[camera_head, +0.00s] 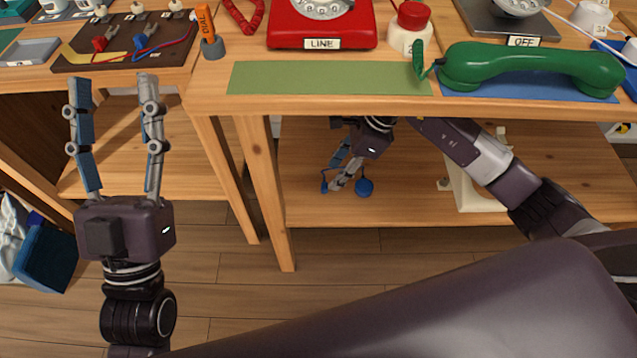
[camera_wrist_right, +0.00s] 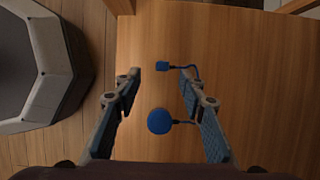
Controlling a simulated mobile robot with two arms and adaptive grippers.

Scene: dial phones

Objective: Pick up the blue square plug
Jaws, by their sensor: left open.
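The blue square plug (camera_wrist_right: 162,66) lies on the wooden lower shelf, with a blue cord running from it to the right. In the right wrist view it sits between the tips of my open right gripper (camera_wrist_right: 161,76), apart from both fingers. A round blue disc (camera_wrist_right: 160,121) on the same cord lies nearer the palm, also between the fingers. In the head view my right gripper (camera_head: 338,178) reaches under the tabletop, beside the round disc (camera_head: 364,187); the plug (camera_head: 324,184) shows small at its fingertips. My left gripper (camera_head: 113,80) is open and empty at left.
The tabletop above the shelf holds a red dial phone (camera_head: 322,25), a green handset (camera_head: 530,68) and a green mat (camera_head: 330,78). A table leg (camera_head: 265,190) stands left of my right gripper. A white object (camera_head: 470,190) stands on the shelf at right.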

